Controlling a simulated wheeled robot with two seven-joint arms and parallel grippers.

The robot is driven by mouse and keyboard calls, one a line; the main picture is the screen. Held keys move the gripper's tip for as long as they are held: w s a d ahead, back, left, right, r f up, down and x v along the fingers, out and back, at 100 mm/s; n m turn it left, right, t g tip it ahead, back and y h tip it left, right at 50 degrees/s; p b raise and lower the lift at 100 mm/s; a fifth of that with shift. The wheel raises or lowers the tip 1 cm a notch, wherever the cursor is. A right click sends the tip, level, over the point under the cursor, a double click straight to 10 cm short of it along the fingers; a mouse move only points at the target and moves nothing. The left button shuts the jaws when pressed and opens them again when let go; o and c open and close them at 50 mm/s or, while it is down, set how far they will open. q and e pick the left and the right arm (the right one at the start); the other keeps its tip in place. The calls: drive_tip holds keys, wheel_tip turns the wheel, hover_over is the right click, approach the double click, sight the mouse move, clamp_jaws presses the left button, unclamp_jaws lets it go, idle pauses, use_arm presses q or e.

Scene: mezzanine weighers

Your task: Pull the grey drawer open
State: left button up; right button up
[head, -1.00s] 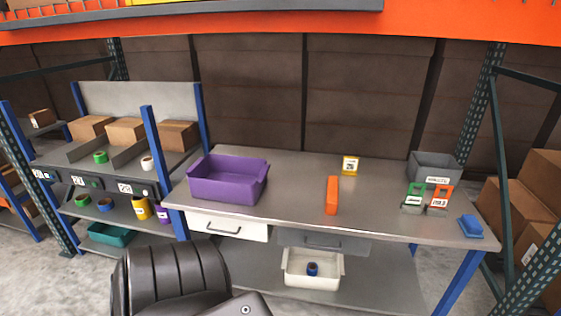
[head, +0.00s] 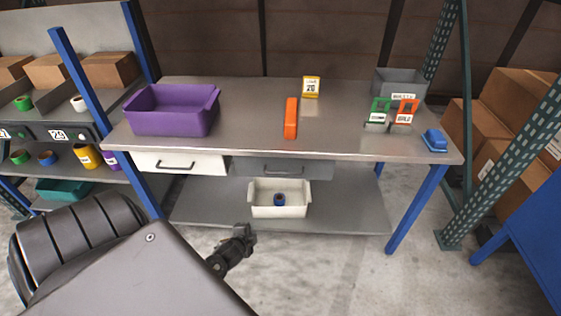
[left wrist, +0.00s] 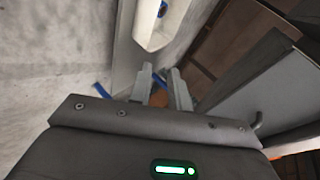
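The grey drawer (head: 262,168) is under the tabletop, right of the white drawer (head: 213,163). Its front sits close under the table edge and it looks closed. Its handle is hard to make out in the head view. My left gripper (head: 248,234) is in front of and below the table, to the lower left of the grey drawer and apart from it. In the left wrist view its two fingers (left wrist: 162,88) stand apart with nothing held between them. My right gripper is not in view.
On the table (head: 250,110) stand a purple bin (head: 172,120), an orange object (head: 291,118), a grey bin (head: 385,84) and a blue object (head: 434,141). The floor in front is clear.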

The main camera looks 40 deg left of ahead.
use_arm(q)
drive_tip(key=w+r+m+t+b, duration=0.25)
drive_tip(key=w+r, duration=0.35)
drive_tip(key=r, duration=0.5)
drive_tip(key=m+t+b, duration=0.1)
drive_tip(key=m+t, duration=0.1)
drive_tip(key=t, duration=0.1)
approach(280, 173)
drive_tip(key=shift+n, duration=0.25)
drive_tip(key=x, duration=0.5)
drive_tip(key=b+x, duration=0.1)
drive_tip(key=x, duration=0.4)
drive_tip(key=shift+w+a+f, duration=0.1)
drive_tip(key=shift+w+f, duration=0.05)
drive_tip(key=shift+f, duration=0.1)
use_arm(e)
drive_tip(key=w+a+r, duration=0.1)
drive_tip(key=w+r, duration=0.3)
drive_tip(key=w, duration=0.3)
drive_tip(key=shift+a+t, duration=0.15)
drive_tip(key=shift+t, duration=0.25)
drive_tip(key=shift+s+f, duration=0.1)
use_arm(q)
clamp_jaws()
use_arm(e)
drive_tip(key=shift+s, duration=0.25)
